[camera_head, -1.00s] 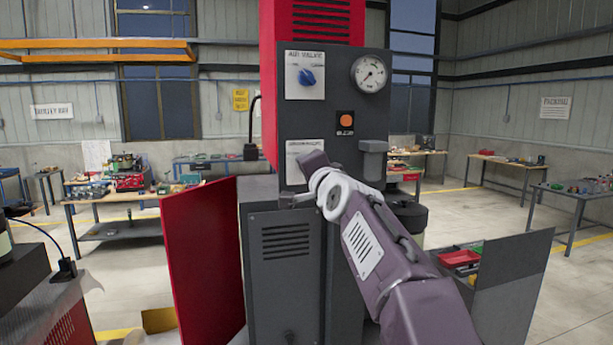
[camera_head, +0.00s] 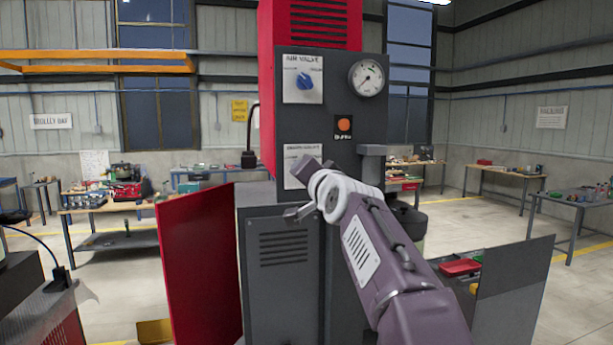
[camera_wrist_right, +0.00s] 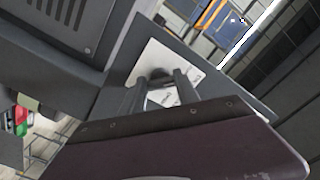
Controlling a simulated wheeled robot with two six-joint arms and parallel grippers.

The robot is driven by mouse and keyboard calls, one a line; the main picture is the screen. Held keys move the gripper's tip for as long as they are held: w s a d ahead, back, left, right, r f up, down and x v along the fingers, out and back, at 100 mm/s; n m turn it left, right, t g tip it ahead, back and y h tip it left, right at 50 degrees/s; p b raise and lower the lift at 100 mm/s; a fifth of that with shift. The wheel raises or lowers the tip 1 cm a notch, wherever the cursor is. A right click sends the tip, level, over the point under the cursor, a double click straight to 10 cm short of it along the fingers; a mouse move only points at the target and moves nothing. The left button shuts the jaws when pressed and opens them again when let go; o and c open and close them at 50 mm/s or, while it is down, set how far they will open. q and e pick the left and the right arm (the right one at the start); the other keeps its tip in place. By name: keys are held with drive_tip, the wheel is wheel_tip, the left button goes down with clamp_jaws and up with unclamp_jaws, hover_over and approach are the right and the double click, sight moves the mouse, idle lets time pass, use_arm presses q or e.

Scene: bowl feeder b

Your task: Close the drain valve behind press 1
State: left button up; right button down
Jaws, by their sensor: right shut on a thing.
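A dark grey panel of the press carries a lower label plate (camera_head: 291,152), whose small print I cannot read clearly. My right gripper (camera_head: 303,190) comes in from the lower right and covers most of this plate. In the right wrist view its two fingers (camera_wrist_right: 163,90) stand against the white plate (camera_wrist_right: 153,58), shut on a dark knob-like part (camera_wrist_right: 163,76). The fingers hide much of that part, so I cannot tell its setting. Above it is the air valve plate with a blue knob (camera_head: 305,81). My left gripper is not in view.
A pressure gauge (camera_head: 368,78) and an orange button (camera_head: 344,124) sit on the panel. A grey bracket (camera_head: 371,160) juts out close to my right wrist. A red panel (camera_head: 200,265) stands at the left and a dark panel (camera_head: 512,292) at the right. Workbenches stand farther back.

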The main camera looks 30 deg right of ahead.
drive_tip(key=shift+r, duration=0.35)
drive_tip(key=c, duration=1.1)
unclamp_jaws()
drive_tip(key=shift+o, duration=1)
drive_tip(key=shift+f, duration=0.1)
drive_tip(key=b+v, duration=0.3)
drive_tip(key=v, duration=0.5)
drive_tip(key=shift+s+f, duration=0.2)
drive_tip(key=shift+s, duration=0.1)
drive_tip(key=shift+a, duration=0.1)
